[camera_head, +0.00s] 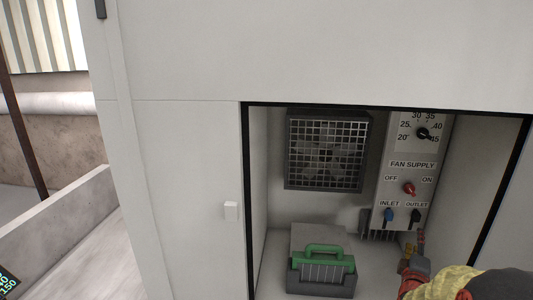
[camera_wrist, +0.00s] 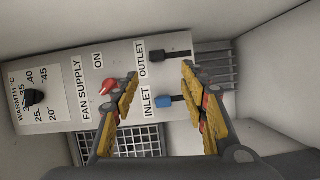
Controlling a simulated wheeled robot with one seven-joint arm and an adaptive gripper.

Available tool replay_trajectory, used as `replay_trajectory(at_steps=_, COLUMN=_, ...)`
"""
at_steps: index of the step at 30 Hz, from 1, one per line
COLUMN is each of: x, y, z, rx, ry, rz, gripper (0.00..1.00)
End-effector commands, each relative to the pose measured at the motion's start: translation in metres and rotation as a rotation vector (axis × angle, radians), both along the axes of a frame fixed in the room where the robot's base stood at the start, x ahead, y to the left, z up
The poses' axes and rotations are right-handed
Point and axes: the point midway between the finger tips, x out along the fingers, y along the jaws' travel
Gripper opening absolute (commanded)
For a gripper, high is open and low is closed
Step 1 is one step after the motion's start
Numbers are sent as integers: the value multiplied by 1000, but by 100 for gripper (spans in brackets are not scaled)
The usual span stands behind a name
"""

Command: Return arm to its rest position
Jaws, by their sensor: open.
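My gripper (camera_wrist: 160,84) is open and empty in the wrist view, its two yellow-padded fingers spread in front of the control panel (camera_wrist: 75,62). In the head view my gripper (camera_head: 414,256) is at the lower right, inside the open cabinet and below the panel. My arm enters from the bottom right corner. In the wrist view the left finger overlaps the area beside the red fan supply knob (camera_wrist: 110,87); I cannot tell whether they touch. The blue inlet lever (camera_wrist: 166,100) and the black outlet lever (camera_wrist: 172,56) show between the fingers.
The cabinet opening has a dark frame (camera_head: 246,190). Inside are a fan grille (camera_head: 326,152), a green-handled grey box (camera_head: 322,276) on the floor, and a warmth dial (camera_head: 422,133) on the panel.

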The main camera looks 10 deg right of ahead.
Motion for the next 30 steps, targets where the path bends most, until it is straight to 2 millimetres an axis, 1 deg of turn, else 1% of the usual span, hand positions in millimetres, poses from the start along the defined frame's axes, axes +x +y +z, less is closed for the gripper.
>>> replay_trajectory(at_steps=2, x=0, y=3, z=-23, rx=129, ry=9, rz=1, gripper=44)
replay_trajectory(at_steps=3, x=-3, y=6, z=-41, rx=221, ry=24, rz=-3, gripper=44)
replay_trajectory(at_steps=5, x=-11, y=15, z=-75, rx=372, ry=61, rz=-19, gripper=44)
replay_trajectory(at_steps=6, x=-19, y=22, z=-94, rx=474, ry=85, rz=-37, gripper=44)
replay_trajectory(at_steps=7, x=-25, y=28, z=-107, rx=549, ry=103, rz=-54, gripper=44)
replay_trajectory(at_steps=9, x=-42, y=43, z=-126, rx=716, ry=136, rz=-103, gripper=44)
replay_trajectory(at_steps=10, x=-49, y=51, z=-132, rx=785, ry=150, rz=-126, gripper=44)
replay_trajectory(at_steps=13, x=-76, y=86, z=-140, rx=998, ry=197, rz=-213, gripper=44)
replay_trajectory(at_steps=14, x=-85, y=98, z=-139, rx=1055, ry=211, rz=-240, gripper=44)
replay_trajectory(at_steps=15, x=-97, y=115, z=-137, rx=1127, ry=230, rz=-279, gripper=44)
replay_trajectory(at_steps=17, x=-116, y=141, z=-130, rx=1223, ry=259, rz=-339, gripper=44)
replay_trajectory(at_steps=18, x=-131, y=158, z=-124, rx=1281, ry=279, rz=-383, gripper=44)
replay_trajectory(at_steps=20, x=-154, y=186, z=-112, rx=1355, ry=307, rz=-447, gripper=44)
replay_trajectory(at_steps=21, x=-171, y=204, z=-102, rx=1397, ry=325, rz=-490, gripper=44)
replay_trajectory(at_steps=23, x=-197, y=230, z=-86, rx=1447, ry=351, rz=-549, gripper=44)
replay_trajectory(at_steps=24, x=-214, y=246, z=-76, rx=1470, ry=368, rz=-583, gripper=44)
replay_trajectory(at_steps=26, x=-239, y=268, z=-60, rx=1494, ry=388, rz=-622, gripper=44)
replay_trajectory(at_steps=27, x=-256, y=281, z=-50, rx=1505, ry=399, rz=-638, gripper=44)
replay_trajectory(at_steps=30, x=-291, y=309, z=-24, rx=1507, ry=423, rz=-630, gripper=44)
